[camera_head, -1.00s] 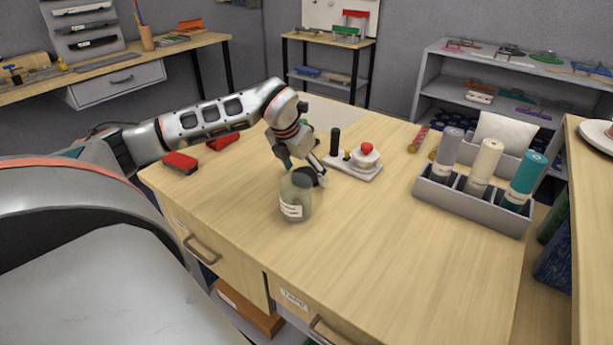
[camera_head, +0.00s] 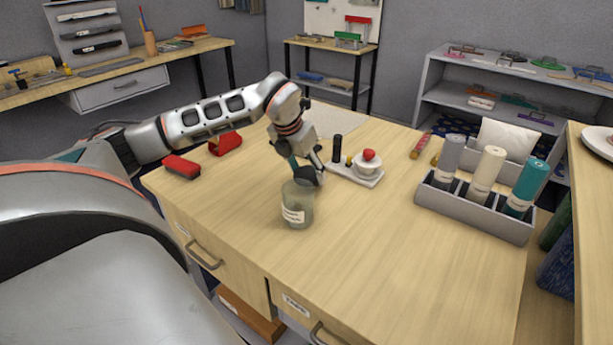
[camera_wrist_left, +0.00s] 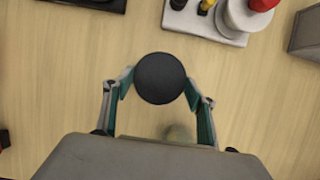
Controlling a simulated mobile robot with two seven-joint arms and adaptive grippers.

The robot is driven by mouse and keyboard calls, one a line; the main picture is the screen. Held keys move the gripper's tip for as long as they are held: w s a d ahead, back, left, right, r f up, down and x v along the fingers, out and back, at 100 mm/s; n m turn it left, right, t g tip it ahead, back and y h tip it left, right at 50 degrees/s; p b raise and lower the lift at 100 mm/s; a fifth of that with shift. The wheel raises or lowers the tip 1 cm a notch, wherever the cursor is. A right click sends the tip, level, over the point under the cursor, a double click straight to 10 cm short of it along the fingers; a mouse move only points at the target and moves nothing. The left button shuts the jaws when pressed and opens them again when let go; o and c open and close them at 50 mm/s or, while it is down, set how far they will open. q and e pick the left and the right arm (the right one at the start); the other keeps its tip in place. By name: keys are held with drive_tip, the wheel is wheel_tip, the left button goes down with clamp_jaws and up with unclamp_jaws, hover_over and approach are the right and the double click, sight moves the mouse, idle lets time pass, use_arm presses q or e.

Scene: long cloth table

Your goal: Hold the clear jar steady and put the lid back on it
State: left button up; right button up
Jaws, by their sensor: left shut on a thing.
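The clear jar (camera_head: 297,208), greenish with a white label, stands upright near the table's front edge in the head view. My left gripper (camera_head: 308,167) is just above and behind it, pointing down. It is shut on the round black lid (camera_wrist_left: 160,78), which sits between the two fingers in the left wrist view. In the head view the lid (camera_head: 307,177) overlaps the jar's upper right rim; whether they touch is unclear. A small part of the jar (camera_wrist_left: 178,133) shows at the palm's edge in the wrist view, offset from the lid. My right gripper is not in view.
A white tray (camera_head: 362,178) with a red-topped piece and a black post stands just behind the jar. A grey holder (camera_head: 472,215) with several cylinders is at the right. Red blocks (camera_head: 181,167) lie at the left. The table front right of the jar is clear.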

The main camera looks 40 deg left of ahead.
sight(306, 175)
use_arm(q)
wheel_tip(306, 175, up, 18)
drive_tip(key=p, duration=0.3)
drive_tip(key=shift+f, duration=0.15)
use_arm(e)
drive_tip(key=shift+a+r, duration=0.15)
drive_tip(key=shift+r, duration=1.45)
use_arm(q)
drive_tip(key=shift+d+f, duration=0.1)
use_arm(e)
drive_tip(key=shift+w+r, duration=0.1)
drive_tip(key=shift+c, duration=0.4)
